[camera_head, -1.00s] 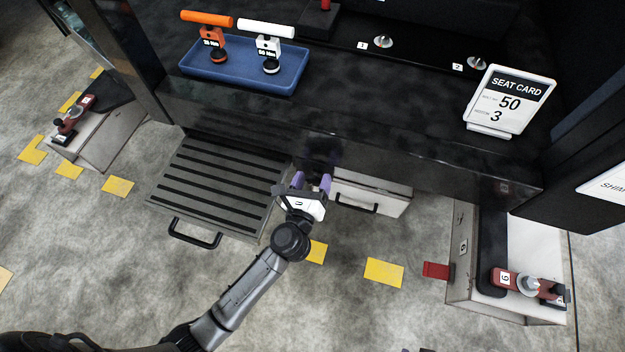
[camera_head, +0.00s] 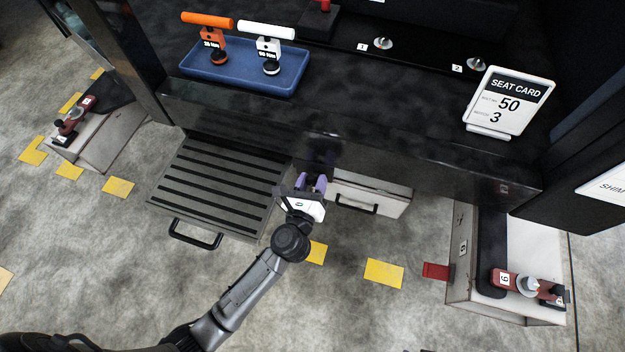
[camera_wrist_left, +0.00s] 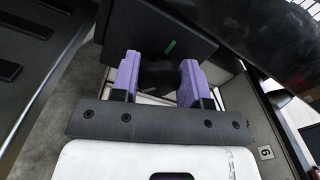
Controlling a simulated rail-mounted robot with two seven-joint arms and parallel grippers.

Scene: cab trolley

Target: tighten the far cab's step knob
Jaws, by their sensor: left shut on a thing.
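My left gripper (camera_head: 313,184) has its purple fingers at the front edge of the cab, just right of the ribbed step (camera_head: 222,185). In the left wrist view the fingers (camera_wrist_left: 163,80) are closed on the sides of a dark round knob (camera_wrist_left: 160,72). Behind the knob is a dark square plate with a small green mark (camera_wrist_left: 169,47). In the head view the knob is mostly hidden by the fingers and the dark bracket (camera_head: 318,152). The step is folded out, with a black handle at its front. My right gripper is not in view.
A blue tray (camera_head: 190,72) on the cab floor holds an orange-handled and a white-handled tool. A seat card (camera_head: 510,100) stands to the right. A white drawer (camera_head: 395,200) is close right of my gripper. Boxes with red clamps (camera_head: 515,280) stand at both sides.

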